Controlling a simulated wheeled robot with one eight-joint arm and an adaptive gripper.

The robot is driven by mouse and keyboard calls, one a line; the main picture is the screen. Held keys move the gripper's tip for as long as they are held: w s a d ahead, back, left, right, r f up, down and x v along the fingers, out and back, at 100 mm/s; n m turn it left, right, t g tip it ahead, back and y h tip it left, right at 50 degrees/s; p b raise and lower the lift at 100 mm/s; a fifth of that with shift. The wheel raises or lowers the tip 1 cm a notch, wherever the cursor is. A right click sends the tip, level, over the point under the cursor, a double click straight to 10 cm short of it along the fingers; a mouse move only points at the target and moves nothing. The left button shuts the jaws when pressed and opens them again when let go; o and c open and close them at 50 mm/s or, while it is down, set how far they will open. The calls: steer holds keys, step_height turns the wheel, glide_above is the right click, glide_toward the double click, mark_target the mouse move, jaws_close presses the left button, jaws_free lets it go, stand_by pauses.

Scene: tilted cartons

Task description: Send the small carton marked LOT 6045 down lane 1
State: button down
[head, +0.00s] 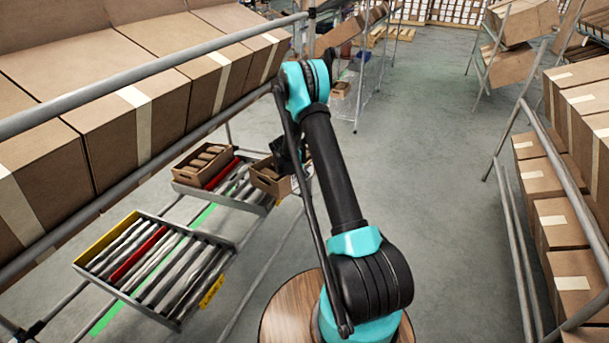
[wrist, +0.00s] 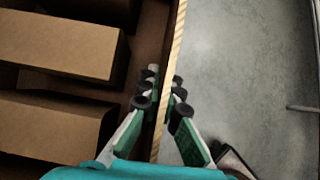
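My gripper (wrist: 164,92) has one finger on each side of a thin wooden crate wall and appears shut on it. The left finger is inside the crate and the right one outside. This crate (wrist: 170,50) holds plain brown cartons (wrist: 60,45) at left in the wrist view. In the head view my gripper reaches over a small crate (head: 267,184) on the far roller tray (head: 236,203), partly hidden by my arm. No LOT 6045 marking is readable in either view.
A second crate with several cartons (head: 203,163) stands left on the far tray, beside a red strip. A nearer roller tray (head: 150,262) is empty. Rails and large taped cartons (head: 135,115) line the left. Shelved cartons (head: 560,225) line the right. The aisle floor is clear.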

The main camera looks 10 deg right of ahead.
steer(key=w+f+n, duration=0.1)
steer(key=w+f+n+t+y, duration=0.1)
steer(key=w+n, duration=0.1)
steer(key=shift+d+f+t, duration=0.1)
steer(key=shift+t, duration=0.2)
steer(key=shift+n, duration=0.3)
steer(key=shift+w+a+f, duration=0.4)
steer(key=shift+w+a, duration=0.7)
steer(key=shift+a, duration=0.5)
steer(key=shift+w+a+f, duration=0.45)
steer(key=shift+w+a, duration=0.7)
steer(key=shift+a, duration=0.45)
steer(key=shift+w+a+f, duration=0.4)
steer(key=shift+w+a, duration=0.7)
steer(key=shift+a, duration=0.5)
steer(key=shift+d+f, duration=0.1)
steer(key=shift+f, duration=1.45)
steer(key=shift+s+f, duration=0.1)
steer(key=shift+f, duration=0.05)
steer(key=c, duration=2.2)
jaws_free()
steer(key=o, duration=0.5)
steer(key=shift+r, duration=3)
